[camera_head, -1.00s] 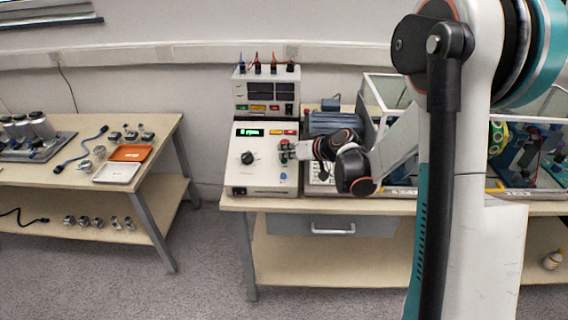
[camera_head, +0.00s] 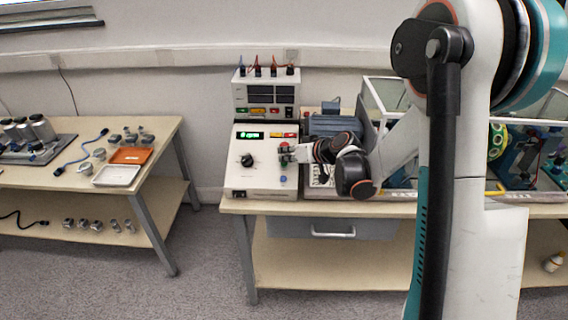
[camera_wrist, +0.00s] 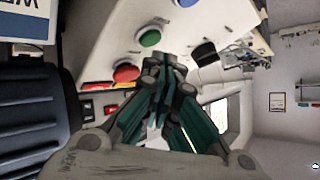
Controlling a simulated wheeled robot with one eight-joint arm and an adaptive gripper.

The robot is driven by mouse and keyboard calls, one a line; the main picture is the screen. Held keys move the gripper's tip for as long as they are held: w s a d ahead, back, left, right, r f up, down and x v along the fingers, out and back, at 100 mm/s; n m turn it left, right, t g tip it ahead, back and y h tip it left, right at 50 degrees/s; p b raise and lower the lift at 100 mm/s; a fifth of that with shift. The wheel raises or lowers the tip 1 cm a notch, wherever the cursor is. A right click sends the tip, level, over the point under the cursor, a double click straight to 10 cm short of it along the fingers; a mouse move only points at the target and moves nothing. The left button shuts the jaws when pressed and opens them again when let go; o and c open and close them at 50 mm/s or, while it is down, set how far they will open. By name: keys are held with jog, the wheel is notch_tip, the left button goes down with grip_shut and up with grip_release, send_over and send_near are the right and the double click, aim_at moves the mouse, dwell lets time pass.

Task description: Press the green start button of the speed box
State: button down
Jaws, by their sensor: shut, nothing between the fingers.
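The speed box (camera_head: 249,175) is a light sloped console on the right bench, with a green display and a black knob (camera_head: 247,160). In the wrist view its panel shows a green button (camera_wrist: 150,37), a red button (camera_wrist: 126,72) and a blue button (camera_wrist: 187,2). My gripper (camera_head: 287,155) is over the right part of the panel, by the coloured buttons. In the wrist view my gripper (camera_wrist: 160,70) is shut and empty, its tips just below the green button in the picture. I cannot tell whether they touch the panel.
A supply unit (camera_head: 266,92) with plugs stands behind the speed box. A blue-grey motor (camera_head: 335,124) and a clear-walled enclosure (camera_head: 383,90) are to the right. The left table (camera_head: 40,172) holds an orange tray (camera_head: 131,155) and metal parts.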

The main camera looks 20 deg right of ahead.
jog(key=shift+f, duration=0.1)
dwell(0.3)
jog(key=shift+w+d+f+b, duration=0.1)
jog(key=shift+w+f+b, duration=0.15)
jog(key=shift+b, duration=0.15)
jog(key=shift+w+f+b, duration=0.1)
jog(key=shift+f+b, duration=0.2)
jog(key=shift+f, duration=0.1)
dwell(0.5)
jog(key=shift+r, duration=0.15)
dwell(0.3)
jog(key=shift+s+r+p, duration=0.35)
jog(key=shift+r+p, duration=0.1)
jog(key=shift+r, duration=0.15)
jog(key=shift+r, duration=0.1)
jog(key=shift+s+a+r+p, duration=0.15)
jog(key=shift+s+r+p, duration=0.25)
jog(key=shift+r, duration=0.3)
jog(key=shift+s+a+r+p, duration=0.1)
jog(key=shift+s+r+p, duration=0.15)
jog(key=shift+r+p, duration=0.4)
jog(key=shift+s+a+r+p, duration=0.15)
jog(key=shift+s+r+p, duration=0.2)
jog(key=shift+r, duration=0.45)
jog(key=shift+r, duration=0.1)
